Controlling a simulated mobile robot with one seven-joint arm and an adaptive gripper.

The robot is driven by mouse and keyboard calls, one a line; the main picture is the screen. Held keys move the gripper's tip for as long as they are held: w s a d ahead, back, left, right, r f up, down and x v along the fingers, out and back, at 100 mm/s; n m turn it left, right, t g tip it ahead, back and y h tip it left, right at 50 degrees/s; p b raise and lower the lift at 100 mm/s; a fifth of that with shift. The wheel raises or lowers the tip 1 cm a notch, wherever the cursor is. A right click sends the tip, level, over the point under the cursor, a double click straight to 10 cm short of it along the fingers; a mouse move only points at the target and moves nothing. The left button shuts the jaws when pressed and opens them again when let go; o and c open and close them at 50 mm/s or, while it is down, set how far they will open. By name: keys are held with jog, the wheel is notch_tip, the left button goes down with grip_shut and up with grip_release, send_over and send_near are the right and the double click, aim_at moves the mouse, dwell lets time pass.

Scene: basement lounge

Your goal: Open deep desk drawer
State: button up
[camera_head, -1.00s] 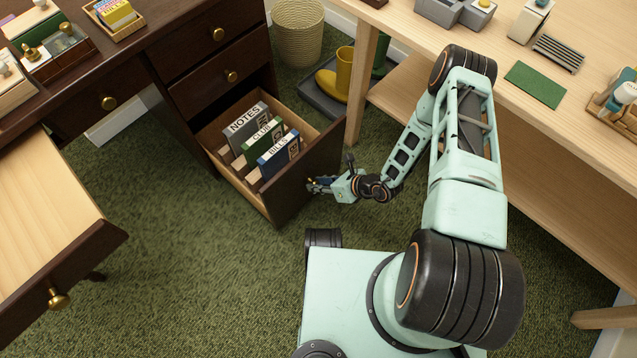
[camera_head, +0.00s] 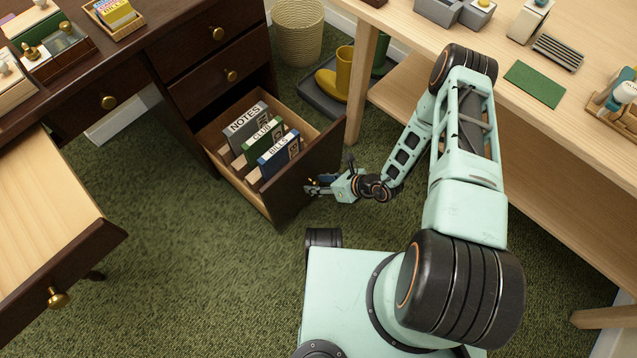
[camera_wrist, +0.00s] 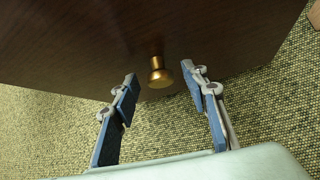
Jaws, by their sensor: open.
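The deep desk drawer (camera_head: 312,172) is the lowest in the dark wood desk and stands pulled well out. Inside it are upright files marked NOTES, CLUB and BILLS. My gripper (camera_head: 312,187) is at the drawer's front face. In the wrist view the drawer front (camera_wrist: 120,45) fills the top, and its brass knob (camera_wrist: 160,75) lies between the two fingertips of my open gripper (camera_wrist: 160,88). The fingers stand apart on either side of the knob, with gaps to it. The knob is hardly visible in the head view.
Two closed drawers (camera_head: 205,82) sit above the deep one. Another open drawer (camera_head: 45,220) juts out at the left. A light wood workbench (camera_head: 400,45) stands close on the right. Green carpet in front is clear.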

aim_at(307, 170)
notch_tip(307, 170, up, 10)
jog(key=shift+f, duration=0.1)
dwell(0.4)
dwell(0.5)
